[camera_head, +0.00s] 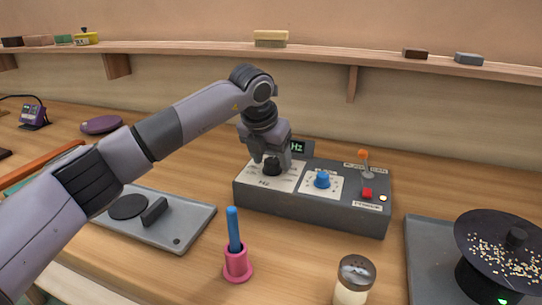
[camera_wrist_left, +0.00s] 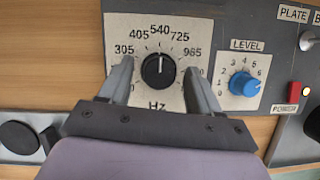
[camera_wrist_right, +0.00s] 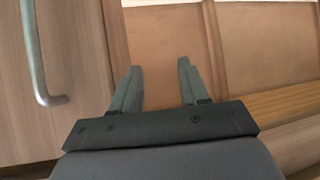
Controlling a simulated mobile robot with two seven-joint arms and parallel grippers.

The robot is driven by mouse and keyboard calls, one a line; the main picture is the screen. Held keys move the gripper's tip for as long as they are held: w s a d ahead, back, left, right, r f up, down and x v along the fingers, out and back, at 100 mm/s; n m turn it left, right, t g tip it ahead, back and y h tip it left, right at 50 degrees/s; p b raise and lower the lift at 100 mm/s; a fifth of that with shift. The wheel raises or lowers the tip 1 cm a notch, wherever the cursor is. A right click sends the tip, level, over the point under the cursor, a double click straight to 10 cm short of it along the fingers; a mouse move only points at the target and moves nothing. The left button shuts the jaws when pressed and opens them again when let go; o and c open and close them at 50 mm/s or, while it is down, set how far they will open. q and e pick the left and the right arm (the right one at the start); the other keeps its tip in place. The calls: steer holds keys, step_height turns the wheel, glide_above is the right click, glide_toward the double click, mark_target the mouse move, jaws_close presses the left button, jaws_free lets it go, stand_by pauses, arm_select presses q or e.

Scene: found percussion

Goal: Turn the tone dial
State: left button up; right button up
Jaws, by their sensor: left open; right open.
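The tone dial is a black knob marked Hz (camera_wrist_left: 158,70) on a pale panel with a printed scale. It sits on the left part of the grey control box (camera_head: 310,211). Its white pointer line points up, near the 540 mark. The dial also shows in the head view (camera_head: 271,168), partly hidden by my gripper. My left gripper (camera_head: 271,160) is open above the dial, one finger on each side, with gaps between fingers and knob in the left wrist view. My right gripper (camera_wrist_right: 159,68) is open and empty, out of the head view, in front of wooden cabinet fronts.
The box also has a blue level knob (camera_head: 322,180), an orange-tipped lever (camera_head: 363,156) and a red power button (camera_head: 367,193). A pink holder (camera_head: 238,264) with a blue stick and a shaker (camera_head: 355,275) stand in front. A black disc plate (camera_head: 505,240) stands right.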

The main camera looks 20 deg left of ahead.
arm_select(q)
steer(key=c, duration=1)
steer(key=shift+r, duration=0.1)
steer(key=shift+m+h+p, duration=0.4)
steer(key=shift+m+p, duration=0.1)
steer(key=shift+m, duration=0.6)
steer(key=shift+a+m+h+p, duration=0.1)
steer(key=shift+m+h+p, duration=0.3)
steer(key=shift+m, duration=0.6)
steer(key=shift+w+m+g+p, duration=0.1)
steer(key=shift+m+g+p, duration=0.25)
steer(key=shift+m, duration=0.35)
steer(key=o, duration=1)
